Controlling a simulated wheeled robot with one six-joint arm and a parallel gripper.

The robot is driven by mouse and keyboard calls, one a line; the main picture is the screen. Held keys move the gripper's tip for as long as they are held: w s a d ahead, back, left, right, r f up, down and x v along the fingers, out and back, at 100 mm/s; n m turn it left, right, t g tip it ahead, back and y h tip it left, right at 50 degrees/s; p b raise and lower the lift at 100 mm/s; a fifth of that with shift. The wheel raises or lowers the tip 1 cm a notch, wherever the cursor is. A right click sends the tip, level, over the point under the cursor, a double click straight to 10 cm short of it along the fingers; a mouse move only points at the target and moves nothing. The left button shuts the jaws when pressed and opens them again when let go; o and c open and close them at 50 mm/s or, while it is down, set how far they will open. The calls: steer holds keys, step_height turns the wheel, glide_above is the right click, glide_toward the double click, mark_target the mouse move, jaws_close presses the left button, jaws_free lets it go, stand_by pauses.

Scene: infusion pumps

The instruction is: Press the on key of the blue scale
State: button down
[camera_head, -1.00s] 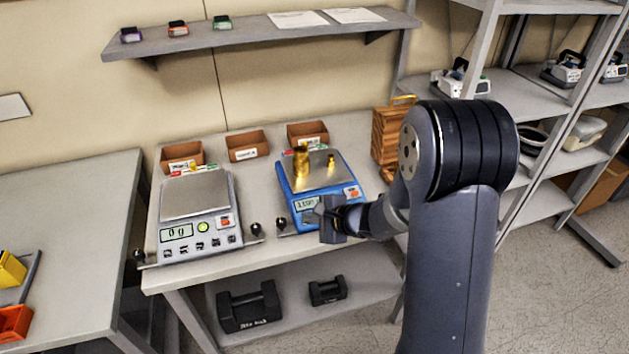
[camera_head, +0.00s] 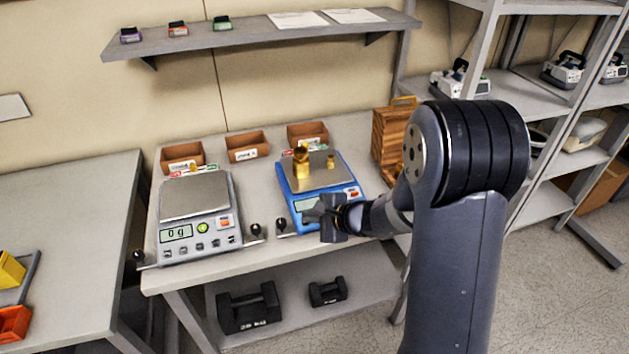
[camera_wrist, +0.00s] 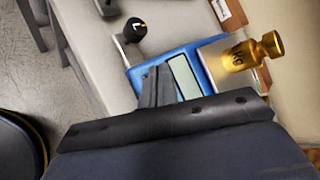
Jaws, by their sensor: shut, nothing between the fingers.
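The blue scale (camera_head: 288,196) stands on the right part of the bench, with a large brass weight (camera_head: 301,163) and a small brass weight (camera_head: 331,161) on its steel pan. Its display (camera_head: 308,203) looks blank, also in the wrist view (camera_wrist: 185,77). A red-orange key (camera_head: 353,193) shows at the panel's right. My gripper (camera_head: 316,212) is shut and empty, over the front panel just below the display. In the wrist view its fingertips (camera_wrist: 156,72) overlap the panel beside the display. The on key is hidden behind my gripper; I cannot tell whether they touch.
A grey scale (camera_head: 196,197) reading 0 g stands to the left. Small cardboard bins (camera_head: 247,146) line the bench's back. A wooden box (camera_head: 391,140) stands right of the blue scale. Black knobs (camera_head: 281,225) sit near the front edge. Dumbbell-like weights (camera_head: 248,309) lie on the lower shelf.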

steer(key=shift+r, duration=0.1)
steer(key=r+p, duration=0.1)
steer(key=r, duration=0.1)
steer(key=s+r+p, duration=0.1)
steer(key=r+p, duration=0.1)
steer(key=r, duration=0.1)
steer(key=shift+s+d+r, duration=0.2)
steer(key=shift+s+r, duration=0.05)
steer(key=shift+r, duration=0.05)
